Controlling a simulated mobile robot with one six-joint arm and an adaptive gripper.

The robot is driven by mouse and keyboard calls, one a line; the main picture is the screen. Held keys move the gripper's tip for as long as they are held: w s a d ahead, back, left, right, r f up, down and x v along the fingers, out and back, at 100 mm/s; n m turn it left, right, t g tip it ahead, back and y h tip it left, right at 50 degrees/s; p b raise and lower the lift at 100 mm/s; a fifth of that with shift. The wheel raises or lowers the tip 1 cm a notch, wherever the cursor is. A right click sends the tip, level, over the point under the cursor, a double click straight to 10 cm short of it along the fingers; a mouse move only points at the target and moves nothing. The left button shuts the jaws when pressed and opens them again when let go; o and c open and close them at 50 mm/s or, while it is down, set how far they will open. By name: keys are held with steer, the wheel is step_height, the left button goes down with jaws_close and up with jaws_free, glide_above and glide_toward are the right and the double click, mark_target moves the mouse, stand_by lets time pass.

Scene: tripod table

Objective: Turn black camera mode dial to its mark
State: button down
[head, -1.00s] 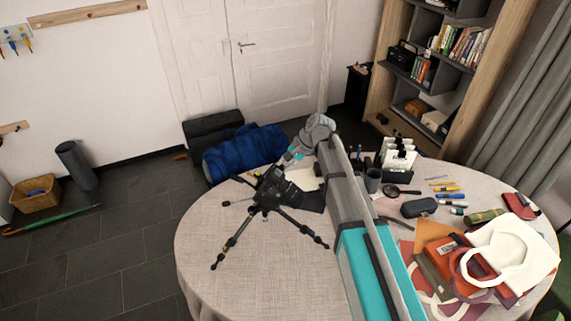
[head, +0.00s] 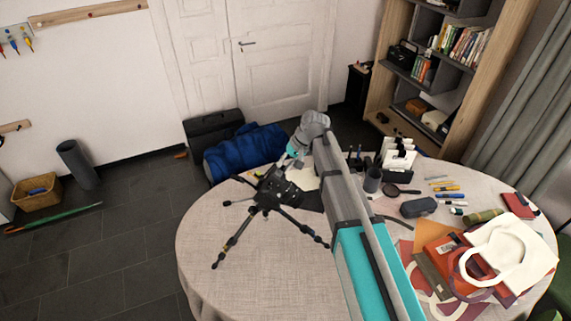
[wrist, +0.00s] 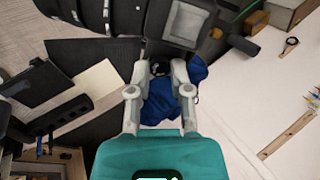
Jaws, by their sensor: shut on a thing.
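The black camera (head: 284,192) sits on a black tripod (head: 238,238) whose spread legs stand on the round table. In the wrist view the camera body (wrist: 185,22) fills the top, with its ribbed lens at upper left. My gripper (wrist: 159,68) has both grey fingers closed on the small black mode dial (wrist: 160,69) at the camera's edge, one finger on each side. The dial's mark cannot be made out. In the head view my gripper (head: 290,162) is at the camera's far side, and the dial is too small to tell.
The round table (head: 230,205) is bare on the left and front. A blue bag (head: 245,150) lies behind the table.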

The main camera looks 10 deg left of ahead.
steer(key=c, duration=0.5)
jaws_free()
steer(key=shift+c, duration=0.2)
steer(key=shift+m, duration=0.4)
steer(key=m, duration=0.3)
steer(key=shift+f+y+b, duration=0.1)
steer(key=shift+y+b, duration=0.2)
steer(key=shift+b, duration=0.05)
steer(key=m+y, duration=0.1)
steer(key=m, duration=0.3)
steer(key=shift+d+b, duration=0.1)
steer(key=shift+b, duration=0.2)
steer(key=shift+d+r, duration=0.1)
steer(key=shift+r, duration=0.15)
steer(key=p+v, duration=1.1)
steer(key=v, duration=0.2)
steer(key=shift+r, duration=0.15)
